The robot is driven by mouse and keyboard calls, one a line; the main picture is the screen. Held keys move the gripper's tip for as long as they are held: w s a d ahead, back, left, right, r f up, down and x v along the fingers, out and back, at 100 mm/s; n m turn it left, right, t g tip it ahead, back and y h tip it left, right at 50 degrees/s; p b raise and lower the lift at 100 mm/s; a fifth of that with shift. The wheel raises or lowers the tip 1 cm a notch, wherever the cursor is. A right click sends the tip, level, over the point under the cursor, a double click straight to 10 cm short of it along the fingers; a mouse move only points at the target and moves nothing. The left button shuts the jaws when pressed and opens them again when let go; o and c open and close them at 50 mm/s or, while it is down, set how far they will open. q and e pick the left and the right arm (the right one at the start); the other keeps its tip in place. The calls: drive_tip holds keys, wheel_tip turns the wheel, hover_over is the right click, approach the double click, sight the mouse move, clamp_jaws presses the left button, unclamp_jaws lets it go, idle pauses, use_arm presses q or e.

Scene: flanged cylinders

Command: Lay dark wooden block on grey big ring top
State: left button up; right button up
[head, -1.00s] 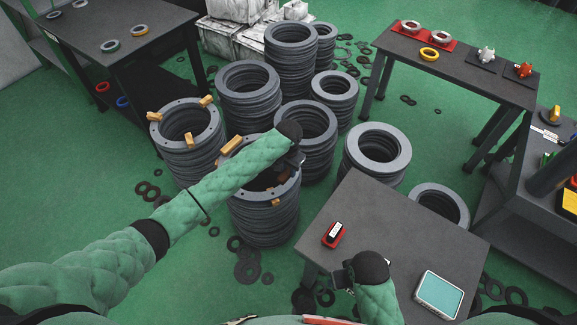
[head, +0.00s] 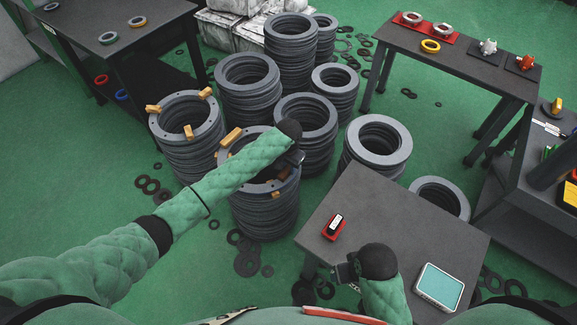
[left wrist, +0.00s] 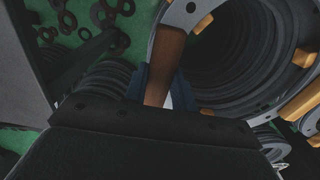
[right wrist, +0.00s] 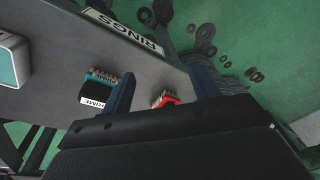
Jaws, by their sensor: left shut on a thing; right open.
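My left gripper (left wrist: 165,88) is shut on the dark wooden block (left wrist: 168,60). In the left wrist view the block points away from the fingers, and its far end overlaps the left rim of the grey big ring (left wrist: 179,14); I cannot tell whether they touch. In the head view this ring (head: 250,194) tops a stack beneath my left forearm, and my left gripper (head: 292,160) is over its right side. The block is hard to make out there. My right gripper (head: 345,273) is open and empty by the small table's left edge; its fingers also show in the right wrist view (right wrist: 163,85).
Light wooden blocks (head: 230,137) sit on this ring's rim. A neighbouring ring stack (head: 160,125) also carries light blocks. More grey stacks (head: 250,75) stand close behind. The small table (head: 385,215) holds a red device (head: 333,227) and a teal-screened box (head: 439,287).

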drive_tip(key=shift+w, duration=0.15)
use_arm(q)
drive_tip(key=shift+f, duration=0.2)
use_arm(e)
drive_tip(key=shift+w+a+r, duration=0.1)
drive_tip(key=shift+w+r, duration=0.05)
drive_tip(key=shift+w, duration=0.15)
use_arm(q)
drive_tip(key=shift+f, duration=0.2)
use_arm(e)
drive_tip(key=shift+s, duration=0.3)
use_arm(q)
drive_tip(key=shift+f, duration=0.2)
use_arm(e)
drive_tip(key=shift+s, duration=0.25)
use_arm(q)
drive_tip(key=shift+f, duration=0.1)
drive_tip(key=shift+f, duration=0.15)
use_arm(e)
drive_tip(key=shift+w+f, duration=0.1)
drive_tip(key=shift+f, duration=0.1)
use_arm(q)
drive_tip(key=shift+f, duration=0.25)
use_arm(e)
drive_tip(key=shift+w+r, duration=0.2)
drive_tip(key=shift+w, duration=0.25)
